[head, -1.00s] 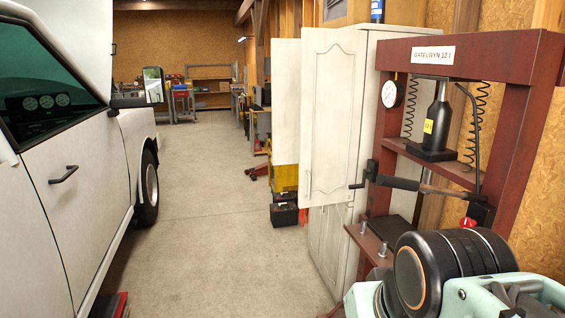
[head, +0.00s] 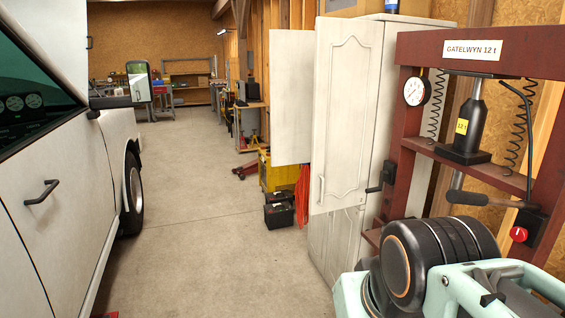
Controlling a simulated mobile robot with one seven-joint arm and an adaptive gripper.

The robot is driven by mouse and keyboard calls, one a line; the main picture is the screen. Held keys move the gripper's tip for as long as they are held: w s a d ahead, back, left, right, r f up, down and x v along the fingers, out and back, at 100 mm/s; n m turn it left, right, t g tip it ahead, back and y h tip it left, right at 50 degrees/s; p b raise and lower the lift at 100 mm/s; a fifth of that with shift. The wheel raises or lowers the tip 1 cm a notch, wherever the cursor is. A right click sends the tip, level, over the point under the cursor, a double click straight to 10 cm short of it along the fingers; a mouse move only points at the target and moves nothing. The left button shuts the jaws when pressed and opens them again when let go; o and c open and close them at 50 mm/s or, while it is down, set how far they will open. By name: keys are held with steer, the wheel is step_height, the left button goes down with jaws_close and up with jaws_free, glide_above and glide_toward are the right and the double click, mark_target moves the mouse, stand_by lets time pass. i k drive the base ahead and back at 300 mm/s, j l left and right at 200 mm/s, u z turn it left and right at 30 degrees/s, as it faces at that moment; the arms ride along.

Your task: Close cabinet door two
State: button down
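A tall off-white cabinet stands right of centre, its plain side (head: 405,110) facing me. Its near upper door (head: 348,110) has an arched panel and a small pull handle (head: 321,190) at its lower left. I cannot tell whether this door is flush or slightly ajar. The far upper door (head: 290,95) stands open, swung out to the left into the aisle. Panelled lower doors (head: 335,240) sit below and look shut. No number shows on any door. My mint and black arm is folded at the bottom right; my gripper is not seen, and nothing touches the cabinet.
A dark red press (head: 400,140) with a projecting lever (head: 475,199) stands right, between me and the cabinet. A white pickup (head: 60,210) lines the left. A black toolbox (head: 279,215) and yellow container (head: 275,178) sit beyond the cabinet. The concrete aisle (head: 210,240) between is clear.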

mark_target(348, 61)
steer(key=i+j, duration=0.25)
steer(key=i, duration=0.2)
steer(key=i+j+z, duration=0.1)
steer(key=i+j, duration=0.15)
steer(key=i, duration=0.25)
